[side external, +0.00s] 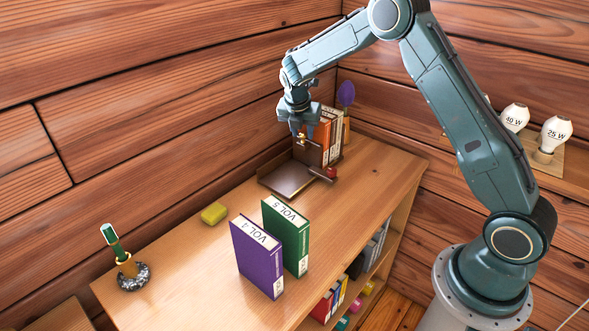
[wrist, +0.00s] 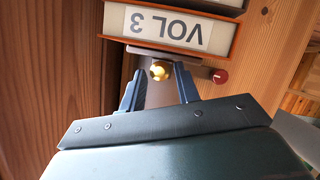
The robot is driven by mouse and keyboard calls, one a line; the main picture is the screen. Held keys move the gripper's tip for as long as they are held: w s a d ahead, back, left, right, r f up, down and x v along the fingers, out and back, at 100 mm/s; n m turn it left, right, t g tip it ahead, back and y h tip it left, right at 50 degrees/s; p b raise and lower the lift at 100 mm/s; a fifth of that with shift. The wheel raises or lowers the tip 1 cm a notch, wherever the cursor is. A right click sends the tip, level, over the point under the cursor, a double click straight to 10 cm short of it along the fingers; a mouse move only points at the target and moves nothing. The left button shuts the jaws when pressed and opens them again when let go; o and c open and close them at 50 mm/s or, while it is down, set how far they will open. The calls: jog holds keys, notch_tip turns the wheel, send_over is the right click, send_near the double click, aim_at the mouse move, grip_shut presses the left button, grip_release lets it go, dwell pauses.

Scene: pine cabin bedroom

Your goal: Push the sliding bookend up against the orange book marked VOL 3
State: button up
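The orange book marked VOL 3 (wrist: 170,27) stands upright at the top of the wrist view; in the side view (side external: 323,137) it is partly behind my gripper. The sliding bookend has a dark brown base (side external: 287,180) and an upright plate (side external: 307,151), with a gold knob (wrist: 161,70) on its near side. In the wrist view the plate (wrist: 165,53) is very close to the book; I cannot tell whether they touch. My gripper (side external: 302,136) is at the knob. Its fingers (wrist: 158,75) are apart, one on each side of the knob, with visible gaps.
A red-tipped lever (side external: 331,172) sticks out at the bookend's side. Purple VOL 4 (side external: 257,258) and green VOL 5 (side external: 287,236) stand nearer the front. A yellow block (side external: 214,214) and a brush in a holder (side external: 127,265) are at left.

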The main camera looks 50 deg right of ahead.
grip_shut()
jog(key=shift+d, duration=0.3)
jog(key=shift+o, duration=1.4)
grip_release()
jog(key=shift+a+r, duration=0.1)
jog(key=v, duration=1.3)
jog(key=shift+a+r, duration=0.2)
jog(key=shift+r, duration=0.05)
jog(key=shift+s, duration=0.15)
